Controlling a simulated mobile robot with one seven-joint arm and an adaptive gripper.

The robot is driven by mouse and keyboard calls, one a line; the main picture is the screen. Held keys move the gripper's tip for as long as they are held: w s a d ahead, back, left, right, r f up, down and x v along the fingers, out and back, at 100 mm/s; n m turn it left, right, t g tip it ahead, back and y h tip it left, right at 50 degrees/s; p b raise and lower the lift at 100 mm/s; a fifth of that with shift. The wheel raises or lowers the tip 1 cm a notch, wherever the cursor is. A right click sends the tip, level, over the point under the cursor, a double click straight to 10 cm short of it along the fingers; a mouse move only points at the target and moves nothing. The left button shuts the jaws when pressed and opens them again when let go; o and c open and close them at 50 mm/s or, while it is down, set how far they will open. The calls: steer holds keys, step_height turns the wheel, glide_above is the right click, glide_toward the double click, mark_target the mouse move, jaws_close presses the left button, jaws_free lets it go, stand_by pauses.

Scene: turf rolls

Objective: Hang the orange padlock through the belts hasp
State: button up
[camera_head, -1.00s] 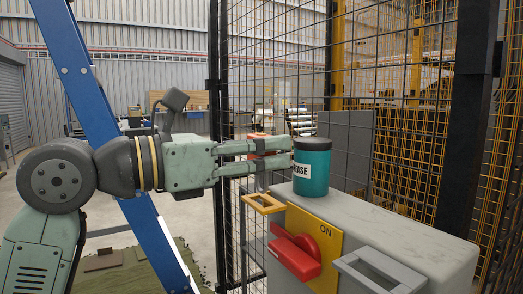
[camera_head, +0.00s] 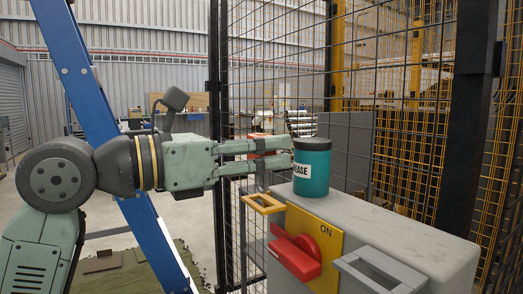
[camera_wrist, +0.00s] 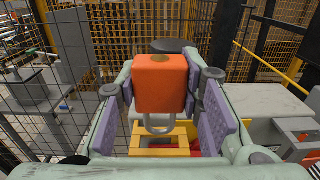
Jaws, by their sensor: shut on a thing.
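The orange padlock (camera_wrist: 160,84) is between the pads of my gripper (camera_head: 291,155), which is shut on it. The wrist view shows the orange body with its grey shackle (camera_wrist: 158,128) on the lower side. In the head view the fingers hide most of the body (camera_head: 262,138), and the shackle hangs below them. A yellow hasp (camera_head: 263,204) sticks out from the grey box, below the padlock. In the wrist view it shows (camera_wrist: 175,136) behind the shackle. I cannot tell whether the shackle touches it. No label naming the belts is readable.
The grey box (camera_head: 410,226) carries a teal grease can (camera_head: 311,172) close to my fingertips. A red switch handle (camera_head: 295,257) sits on a yellow plate marked ON. A grey hasp (camera_head: 378,272) is at the right. Black mesh fencing (camera_head: 400,150) stands behind.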

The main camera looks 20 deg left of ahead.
mark_target(260, 185)
steer(key=shift+f+b, duration=2.2)
steer(key=shift+f, duration=0.35)
steer(key=o, duration=1.3)
steer(key=v, duration=1.2)
